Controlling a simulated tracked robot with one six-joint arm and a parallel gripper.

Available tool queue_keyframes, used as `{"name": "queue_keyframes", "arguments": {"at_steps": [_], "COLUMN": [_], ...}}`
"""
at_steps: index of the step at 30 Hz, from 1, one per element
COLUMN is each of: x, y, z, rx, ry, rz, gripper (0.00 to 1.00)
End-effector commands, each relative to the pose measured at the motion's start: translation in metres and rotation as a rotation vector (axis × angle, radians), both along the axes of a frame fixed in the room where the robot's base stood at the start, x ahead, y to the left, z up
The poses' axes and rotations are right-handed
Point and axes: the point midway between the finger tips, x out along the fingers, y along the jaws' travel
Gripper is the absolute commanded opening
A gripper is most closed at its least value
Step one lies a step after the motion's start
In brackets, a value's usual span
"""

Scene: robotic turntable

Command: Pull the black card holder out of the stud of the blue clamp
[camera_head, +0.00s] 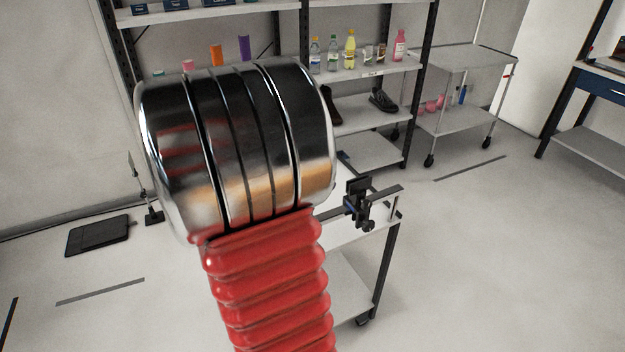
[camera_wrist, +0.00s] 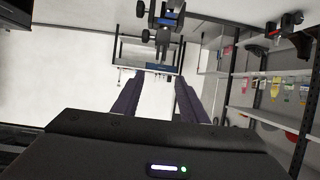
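The blue clamp (camera_head: 351,208) is fixed at the edge of a white-topped table in the head view. The black card holder (camera_head: 358,185) stands upright on top of it. In the wrist view the clamp (camera_wrist: 166,20) shows at the top centre, cut by the frame edge; its dark parts merge, so I cannot clearly separate the holder there. My gripper (camera_wrist: 158,80) shows in the wrist view with two dark fingers spread apart and nothing between them. The clamp appears beyond the fingertips, apart from them. The gripper does not show in the head view.
My red and metal arm hides much of the table (camera_head: 375,229) in the head view. A shelf rack (camera_head: 365,75) with bottles and shoes stands behind. A grey cart (camera_head: 465,62) stands at the right. The floor in the right foreground is clear.

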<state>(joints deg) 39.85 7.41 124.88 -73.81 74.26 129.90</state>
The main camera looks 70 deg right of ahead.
Motion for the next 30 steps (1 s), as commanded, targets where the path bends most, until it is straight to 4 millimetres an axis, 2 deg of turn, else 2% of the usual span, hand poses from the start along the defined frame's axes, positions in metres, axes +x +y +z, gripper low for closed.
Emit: {"name": "queue_keyframes", "arguments": {"at_steps": [5, 11, 30], "x": [-0.002, -0.012, -0.061], "y": [-0.002, -0.014, -0.076], "z": [-0.002, -0.008, -0.041], "rx": [0.001, 0.003, 0.003], "ry": [0.0, 0.002, 0.0], "rz": [0.0, -0.002, -0.002], "gripper": [0.39, 0.39, 0.39]}}
